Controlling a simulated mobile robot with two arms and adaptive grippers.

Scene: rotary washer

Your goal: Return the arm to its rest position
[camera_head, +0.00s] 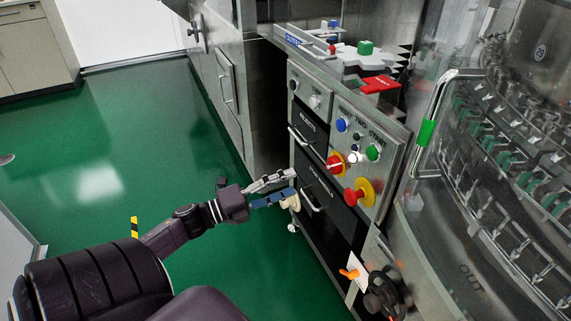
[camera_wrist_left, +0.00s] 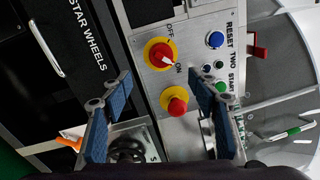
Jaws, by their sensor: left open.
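My left arm (camera_head: 200,215) reaches in from the left of the head view. Its gripper (camera_head: 291,184) is open in front of the dark drawers of the control cabinet, left of the red knobs. A small pale shape shows beside its lower finger; I cannot tell what it is. In the left wrist view the two blue-padded fingers (camera_wrist_left: 162,88) stand wide apart with nothing held between them. Beyond them are the red and yellow ON/OFF switch (camera_wrist_left: 160,54) and the red mushroom button (camera_wrist_left: 176,103). My right gripper is in neither view.
The cabinet's button panel (camera_head: 360,130) and drawer handle (camera_head: 302,136) are close by. A black handwheel (camera_head: 384,293) and an orange-handled item (camera_head: 349,273) are lower down. The round washer (camera_head: 500,190) fills the right. Green floor (camera_head: 120,150) lies clear at left.

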